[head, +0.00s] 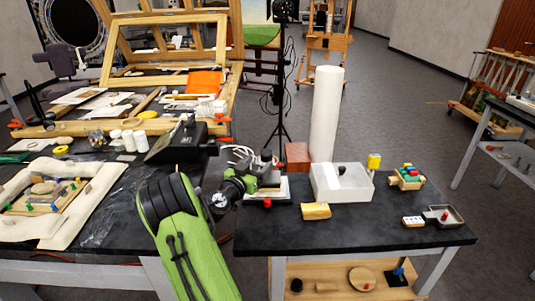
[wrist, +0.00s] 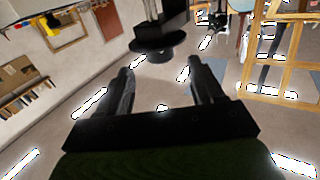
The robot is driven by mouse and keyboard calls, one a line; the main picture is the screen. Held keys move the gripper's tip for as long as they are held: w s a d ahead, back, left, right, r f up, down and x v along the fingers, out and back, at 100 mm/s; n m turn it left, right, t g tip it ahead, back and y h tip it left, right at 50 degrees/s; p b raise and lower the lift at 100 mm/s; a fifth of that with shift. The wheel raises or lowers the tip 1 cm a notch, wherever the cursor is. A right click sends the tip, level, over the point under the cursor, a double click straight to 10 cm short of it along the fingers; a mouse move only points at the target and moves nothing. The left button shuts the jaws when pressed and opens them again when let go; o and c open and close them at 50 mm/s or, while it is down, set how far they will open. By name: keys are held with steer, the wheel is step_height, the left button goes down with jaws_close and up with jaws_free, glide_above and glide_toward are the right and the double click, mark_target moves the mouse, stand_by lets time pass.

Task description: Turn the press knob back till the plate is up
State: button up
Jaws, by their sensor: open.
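The small press (head: 275,192) stands near the left end of the right-hand dark table, with a pale base, dark green parts and a red piece low at its front. My arm and gripper cover much of it, so the plate's height is hard to tell. My gripper (head: 262,168) is at the top of the press in the head view. In the wrist view my gripper (wrist: 160,72) is open, with nothing between its fingers. A dark round piece on an upright shaft (wrist: 152,45) is just beyond the fingertips; I cannot tell whether it is the press knob.
A white box (head: 342,190) and a tall white roll (head: 325,115) stand right of the press. A reddish-brown block (head: 297,156) is behind it and a yellow sponge-like block (head: 316,211) in front. A dark boxy device (head: 176,140) stands to the left.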

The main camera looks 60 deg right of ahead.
mark_target(267, 153)
steer(key=d, duration=0.6)
steer(key=shift+s+d+p, duration=0.15)
steer(key=shift+d+p, duration=0.15)
steer(key=shift+d, duration=0.1)
steer(key=c, duration=1)
steer(key=shift+o, duration=0.2)
steer(key=shift+n+t, duration=0.5)
steer(key=shift+t, duration=0.1)
steer(key=shift+s+n+t, duration=0.1)
steer(key=shift+n+t, duration=0.5)
steer(key=shift+t, duration=0.4)
steer(key=n+t+p, duration=0.1)
steer(key=n+t+y+p, duration=0.1)
steer(key=t, duration=0.1)
steer(key=shift+r+p, duration=0.3)
steer(key=shift+p, duration=0.05)
steer(key=n+t+y+p, duration=0.1)
steer(key=n+t+p, duration=0.1)
steer(key=p, duration=0.4)
steer(key=shift+r+t+p, duration=0.1)
steer(key=shift+t+p, duration=0.3)
steer(key=shift+t, duration=0.2)
steer(key=n+t+y+p, duration=0.1)
steer(key=p, duration=0.3)
steer(key=shift+f+n+t+y+p, duration=0.3)
steer(key=shift+n+t+p, duration=0.15)
steer(key=shift+p, duration=0.5)
